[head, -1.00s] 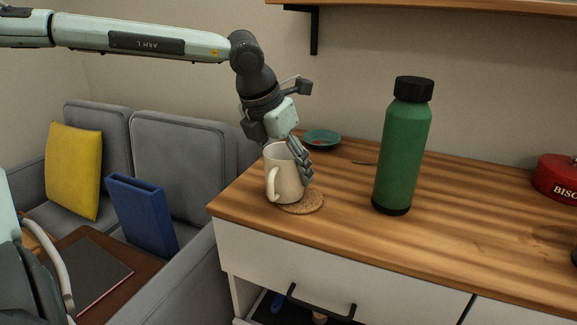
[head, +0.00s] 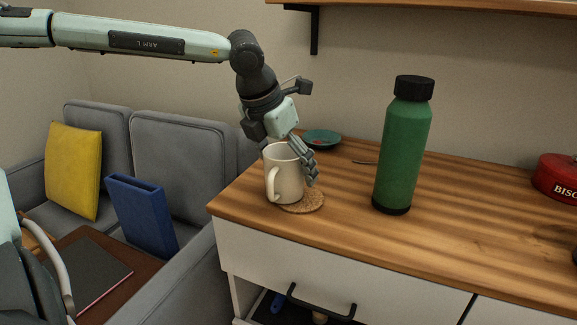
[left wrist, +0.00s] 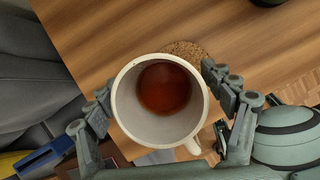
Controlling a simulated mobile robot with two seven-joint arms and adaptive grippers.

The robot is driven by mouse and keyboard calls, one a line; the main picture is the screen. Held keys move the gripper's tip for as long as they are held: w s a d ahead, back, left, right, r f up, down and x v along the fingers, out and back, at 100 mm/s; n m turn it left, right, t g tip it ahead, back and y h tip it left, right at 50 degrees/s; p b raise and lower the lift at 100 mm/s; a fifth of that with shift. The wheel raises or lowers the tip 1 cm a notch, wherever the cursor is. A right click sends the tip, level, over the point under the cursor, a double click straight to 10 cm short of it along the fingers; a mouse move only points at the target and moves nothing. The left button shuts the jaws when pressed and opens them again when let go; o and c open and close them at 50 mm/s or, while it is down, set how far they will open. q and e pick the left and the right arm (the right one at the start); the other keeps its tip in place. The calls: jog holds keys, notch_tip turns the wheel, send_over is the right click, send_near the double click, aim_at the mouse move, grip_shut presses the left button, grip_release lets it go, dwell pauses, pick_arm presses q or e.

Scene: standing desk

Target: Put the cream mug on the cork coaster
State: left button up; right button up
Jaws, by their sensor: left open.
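The cream mug (head: 283,178) stands upright, its handle towards the front left. It holds a reddish-brown drink, seen from above in the left wrist view (left wrist: 165,88). The cork coaster (head: 305,202) lies near the desktop's left end. The mug's base overlaps the coaster's left part, and the rest of the coaster shows on the right; whether the base lies fully on it I cannot tell. My left gripper (head: 300,163) is open around the mug, one finger on each side. In the head view the far finger is hidden. My right gripper is not in view.
A green bottle (head: 403,150) with a black cap stands right of the mug. A teal dish (head: 321,138) lies behind. A red tin (head: 558,178) is at the far right. The wooden desktop (head: 460,215) is clear in front of the bottle. Its left edge is close to the mug.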

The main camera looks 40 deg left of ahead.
pick_arm(q)
jog(key=shift+r, duration=0.1)
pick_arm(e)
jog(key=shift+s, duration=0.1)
pick_arm(q)
jog(key=shift+s+r, duration=0.1)
jog(key=shift+r, duration=0.55)
jog(key=shift+p+v, duration=0.45)
jog(key=shift+v, duration=4.95)
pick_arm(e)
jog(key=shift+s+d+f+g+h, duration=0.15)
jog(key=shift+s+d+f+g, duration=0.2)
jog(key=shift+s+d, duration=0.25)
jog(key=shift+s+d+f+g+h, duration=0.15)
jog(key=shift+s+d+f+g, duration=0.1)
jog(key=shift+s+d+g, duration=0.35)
pick_arm(q)
jog(key=shift+s, duration=0.1)
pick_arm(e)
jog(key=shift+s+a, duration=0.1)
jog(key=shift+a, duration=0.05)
